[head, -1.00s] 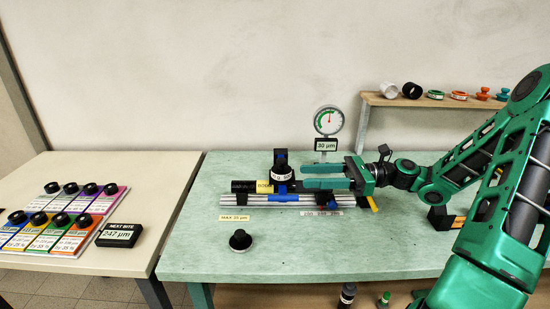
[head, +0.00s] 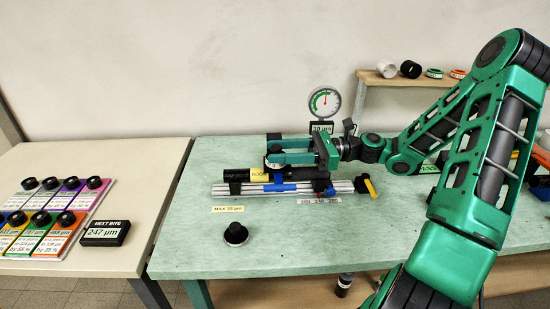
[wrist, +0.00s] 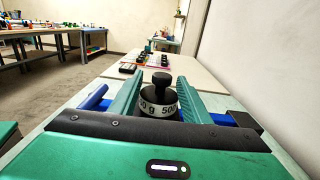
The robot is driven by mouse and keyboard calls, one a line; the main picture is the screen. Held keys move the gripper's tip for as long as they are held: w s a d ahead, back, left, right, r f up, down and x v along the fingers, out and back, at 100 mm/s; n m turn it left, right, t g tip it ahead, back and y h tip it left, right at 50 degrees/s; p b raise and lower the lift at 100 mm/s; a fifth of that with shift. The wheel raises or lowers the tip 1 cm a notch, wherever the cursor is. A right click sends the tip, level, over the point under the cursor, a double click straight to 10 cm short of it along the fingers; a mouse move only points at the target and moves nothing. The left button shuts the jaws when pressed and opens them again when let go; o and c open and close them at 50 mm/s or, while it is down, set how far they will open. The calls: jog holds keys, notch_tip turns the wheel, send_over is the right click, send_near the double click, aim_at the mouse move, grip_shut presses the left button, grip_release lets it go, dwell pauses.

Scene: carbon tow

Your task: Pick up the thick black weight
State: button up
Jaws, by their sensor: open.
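A thick black weight with a knob on top and a white band reading 500 g (wrist: 158,95) stands between the two green fingers of my gripper (wrist: 160,76) in the wrist view. The fingers are open, one on each side of it; I cannot tell whether either touches it. In the head view my gripper (head: 268,152) reaches left above the rail fixture (head: 240,189), and its fingers hide most of the weight. A smaller-looking black knobbed piece (head: 235,234) stands alone on the green table, front left of the fixture.
A round dial gauge (head: 323,102) stands behind the fixture. A black cylinder (head: 236,174) with a yellow label lies along the rails. The pale table (head: 120,161) at left carries coloured cards with black knobs and a display (head: 105,232). The green table's front (head: 290,248) is clear.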

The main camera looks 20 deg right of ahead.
jog(key=x, duration=0.5)
jog(key=shift+w+d, duration=0.1)
jog(key=shift+w, duration=0.05)
jog(key=shift+c, duration=0.6)
jog(key=shift+r, duration=0.1)
grip_shut()
